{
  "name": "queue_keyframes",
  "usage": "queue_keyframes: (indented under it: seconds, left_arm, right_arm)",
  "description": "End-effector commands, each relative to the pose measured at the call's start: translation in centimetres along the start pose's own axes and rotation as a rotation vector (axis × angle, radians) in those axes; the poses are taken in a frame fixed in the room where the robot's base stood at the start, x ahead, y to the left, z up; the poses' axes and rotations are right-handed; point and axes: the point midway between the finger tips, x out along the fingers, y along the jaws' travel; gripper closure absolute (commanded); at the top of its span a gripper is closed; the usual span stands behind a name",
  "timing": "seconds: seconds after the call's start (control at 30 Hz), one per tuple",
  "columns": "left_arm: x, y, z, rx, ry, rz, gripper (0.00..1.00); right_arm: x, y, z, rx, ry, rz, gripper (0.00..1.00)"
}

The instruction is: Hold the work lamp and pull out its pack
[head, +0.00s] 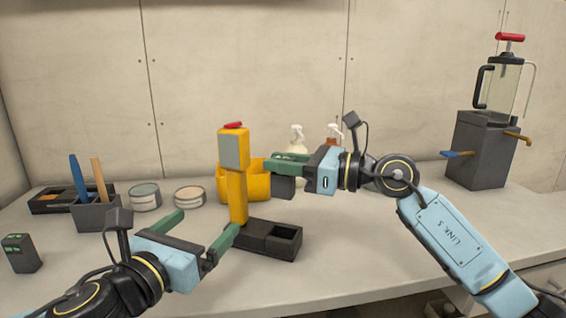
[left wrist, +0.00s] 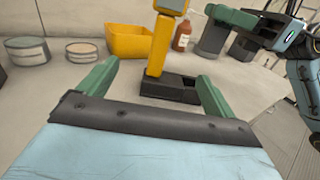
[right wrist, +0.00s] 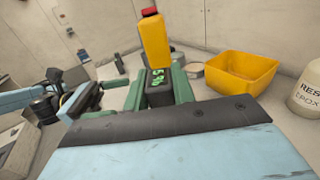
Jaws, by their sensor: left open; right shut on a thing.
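The yellow work lamp (head: 237,195) stands upright, with a grey face and red top, on a black base (head: 258,238) with an open hollow at its right end. My left gripper (head: 197,233) is open, in front of and left of the lamp. In the left wrist view the lamp (left wrist: 160,45) stands beyond its empty fingers (left wrist: 155,88). My right gripper (head: 286,167) is shut on a dark pack (head: 283,188), held in the air right of the lamp and above the base. Green marks show on the pack's top in the right wrist view (right wrist: 159,92).
A second dark block with green marks (head: 21,253) stands at the far left. A grey holder (head: 96,215) with tools, two tins (head: 145,197) (head: 189,196) and a yellow bin (head: 262,184) stand behind. Bottles (head: 298,141) stand at the back. A grey machine (head: 481,150) is at right.

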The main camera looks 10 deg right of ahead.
Motion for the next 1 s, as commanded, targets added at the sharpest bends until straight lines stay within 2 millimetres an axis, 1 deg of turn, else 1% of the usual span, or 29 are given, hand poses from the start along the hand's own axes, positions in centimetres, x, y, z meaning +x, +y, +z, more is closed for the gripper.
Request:
queue_keyframes:
  seconds: [0.03, 0.6, 0.73, 1.0]
  left_arm:
    - [-0.3, 0.1, 0.2, 0.0, 0.001, 0.001, 0.09]
    - [-3.6, 0.1, 1.1, 0.001, 0.001, 0.001, 0.09]
    - [-4.0, 0.0, 1.2, 0.0, 0.0, 0.001, 0.09]
    - [-4.1, 0.0, 1.1, 0.0, 0.0, 0.001, 0.09]
  right_arm:
    - [0.0, 0.0, 0.4, 0.0, -0.001, 0.0, 1.0]
    - [0.0, 0.0, 2.0, 0.0, -0.001, 0.0, 1.0]
    - [0.0, 0.0, 2.2, 0.0, -0.001, 0.0, 1.0]
    - [0.0, 0.0, 2.2, 0.0, -0.001, 0.0, 1.0]
